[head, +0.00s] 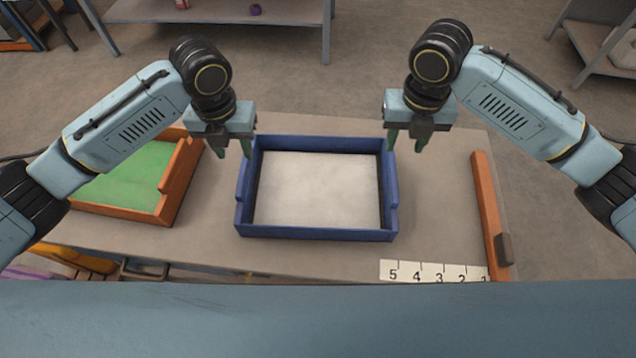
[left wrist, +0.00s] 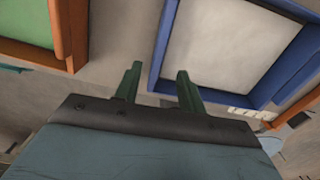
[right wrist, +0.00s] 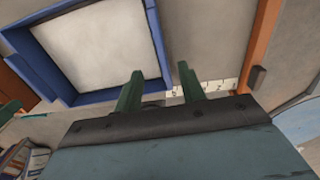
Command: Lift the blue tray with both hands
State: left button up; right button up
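The blue tray (head: 318,234) lies on the table, with a pale, flat surface inside its walls. It also shows in the left wrist view (left wrist: 163,40) and in the right wrist view (right wrist: 156,38). My left gripper (head: 233,150) is open at the tray's left wall, near the back corner. My right gripper (head: 406,146) is open at the right wall, near the back corner. In the head view, each inner finger overlaps the tray's edge and each outer finger is outside it. I cannot tell whether any finger touches the tray.
An orange tray (head: 178,180) with a green inside stands left of the blue tray. An orange bar (head: 488,212) with a dark block lies to the right. A numbered strip (head: 432,271) lies at the front edge. Table between blue tray and bar is clear.

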aim_at(246, 181)
pick_arm(q)
notch_tip(246, 181, down, 13)
pick_arm(e)
notch_tip(246, 181, down, 13)
pick_arm(q)
grip_shut()
pick_arm(e)
grip_shut()
jog(key=shift+w, duration=0.1)
